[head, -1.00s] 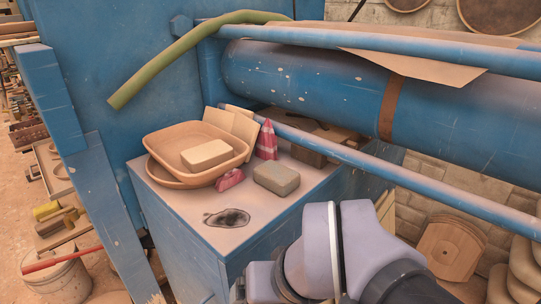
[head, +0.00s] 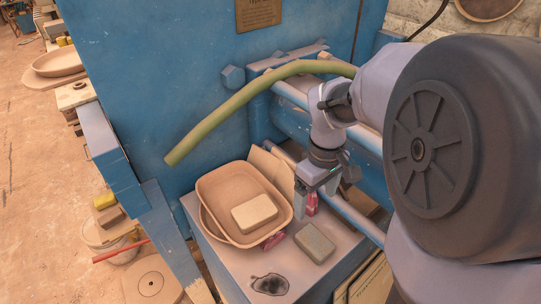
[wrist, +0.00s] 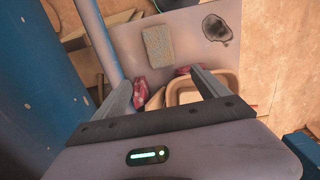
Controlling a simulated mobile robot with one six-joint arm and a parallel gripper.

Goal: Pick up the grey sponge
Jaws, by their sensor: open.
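The grey sponge (head: 315,243) lies flat on the pale top of a blue box (head: 236,262), to the right of a tan tray. In the wrist view the sponge (wrist: 159,46) is fully visible, beyond my fingertips near the top. My gripper (head: 318,198) is open and empty, above and behind the sponge in the head view, not touching it. In the wrist view its two fingers (wrist: 162,78) are spread apart, with pink-red objects and the tray rim below them.
The tan tray (head: 215,187) holds a beige block (head: 254,213). A red-and-white striped object (head: 311,203) stands behind the sponge, and a small pink one (head: 272,241) lies beside the tray. A dark stain (head: 270,284) marks the front surface. A blue rod (head: 357,219) runs close on the right.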

